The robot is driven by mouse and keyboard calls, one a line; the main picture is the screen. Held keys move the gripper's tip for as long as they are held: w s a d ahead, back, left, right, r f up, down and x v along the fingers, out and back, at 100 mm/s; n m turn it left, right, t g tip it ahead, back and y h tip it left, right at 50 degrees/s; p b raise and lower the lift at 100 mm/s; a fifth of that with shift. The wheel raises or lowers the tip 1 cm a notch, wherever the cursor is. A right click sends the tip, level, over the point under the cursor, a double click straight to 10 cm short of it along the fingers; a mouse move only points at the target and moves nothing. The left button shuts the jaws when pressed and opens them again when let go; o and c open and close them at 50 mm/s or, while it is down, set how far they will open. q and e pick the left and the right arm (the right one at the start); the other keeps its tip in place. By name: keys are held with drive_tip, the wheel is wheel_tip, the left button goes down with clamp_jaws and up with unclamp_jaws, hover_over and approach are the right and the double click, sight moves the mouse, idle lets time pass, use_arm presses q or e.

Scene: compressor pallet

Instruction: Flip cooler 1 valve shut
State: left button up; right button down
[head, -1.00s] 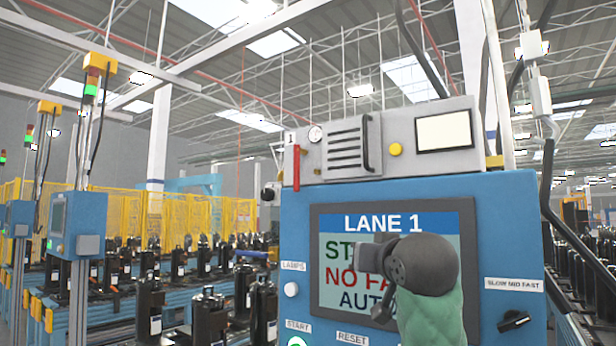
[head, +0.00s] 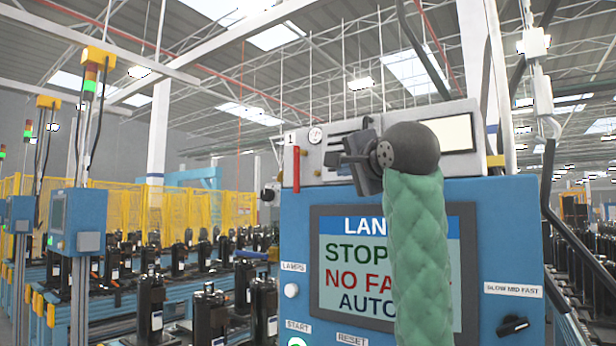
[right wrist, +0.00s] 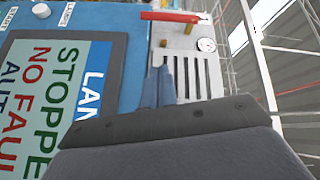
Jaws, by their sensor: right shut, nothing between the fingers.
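The cooler 1 valve has a red lever (head: 296,169) at the left end of the grey cooler box (head: 308,172), under the label "1". The lever stands vertical in the head view. In the right wrist view the same red lever (right wrist: 172,16) lies across the top beside a brass-coloured stem. My right gripper (head: 333,160) is in front of the cooler grille, to the right of the lever and apart from it. Its fingers (right wrist: 160,85) are together with nothing between them. My left gripper is out of view.
A round gauge (head: 315,135) sits to the right of the lever's top. Below is the blue panel (head: 510,240) with the Lane 1 screen (head: 345,255), partly hidden by my right arm. A white lamp button (head: 291,290) is at the panel's left. Black compressors (head: 150,305) stand at left.

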sight(324, 174)
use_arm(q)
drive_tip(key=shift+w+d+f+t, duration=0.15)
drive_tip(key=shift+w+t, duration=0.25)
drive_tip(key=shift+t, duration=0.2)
use_arm(e)
drive_tip(key=shift+w+a+f+m, duration=0.1)
drive_tip(key=shift+w+m, duration=0.05)
drive_tip(key=shift+m, duration=1.55)
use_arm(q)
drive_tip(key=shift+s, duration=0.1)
use_arm(e)
drive_tip(key=shift+w, duration=0.1)
